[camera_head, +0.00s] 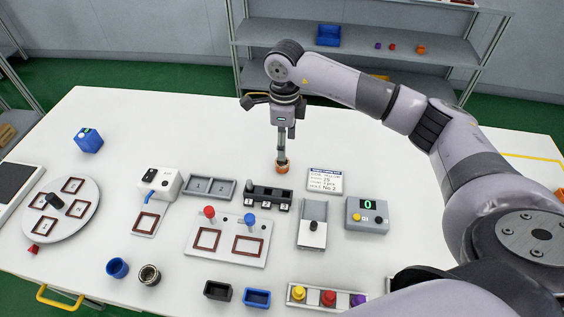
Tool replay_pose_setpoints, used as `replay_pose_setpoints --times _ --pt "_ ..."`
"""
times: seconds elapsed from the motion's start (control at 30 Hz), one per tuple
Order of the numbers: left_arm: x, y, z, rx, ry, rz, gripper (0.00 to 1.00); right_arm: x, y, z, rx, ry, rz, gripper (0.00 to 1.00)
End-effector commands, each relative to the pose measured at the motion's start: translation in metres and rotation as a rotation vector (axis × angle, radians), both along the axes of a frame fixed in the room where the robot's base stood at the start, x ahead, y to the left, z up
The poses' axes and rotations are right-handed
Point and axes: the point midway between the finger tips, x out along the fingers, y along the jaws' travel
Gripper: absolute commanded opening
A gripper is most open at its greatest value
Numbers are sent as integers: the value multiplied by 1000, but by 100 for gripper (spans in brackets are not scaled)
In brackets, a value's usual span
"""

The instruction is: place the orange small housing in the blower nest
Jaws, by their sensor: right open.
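The orange small housing (282,169) stands on the white table behind the black numbered rack. My right gripper (281,158) points straight down over it, with its fingertips at the housing's top. The jaws are open, and I cannot tell whether they touch the housing. The blower (159,182), a white box with a blue nozzle, stands to the left. Its nest (146,223), a brown-red square frame on a white plate, lies in front of it and looks empty. My left gripper is not in view.
The black numbered rack (268,197), a grey two-pocket tray (209,187) and a plate with red and blue knobs (228,239) lie between housing and nest. A label card (325,181) lies right of the housing. The back left of the table is mostly clear.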

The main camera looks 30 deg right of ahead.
Motion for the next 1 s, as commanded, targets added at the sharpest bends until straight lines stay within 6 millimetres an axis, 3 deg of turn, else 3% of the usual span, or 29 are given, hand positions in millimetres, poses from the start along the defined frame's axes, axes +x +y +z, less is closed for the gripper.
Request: replay_pose_setpoints --times 0.23,0.6,0.9,1.0 --pt "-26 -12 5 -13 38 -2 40 0 0 -23 0 0 2 55" --pt "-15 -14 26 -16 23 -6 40 0 5 -69 0 2 0 55" --pt "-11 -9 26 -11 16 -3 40 1 5 -76 -1 -1 1 55" --pt "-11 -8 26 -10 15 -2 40 0 5 -75 -1 -1 1 49"
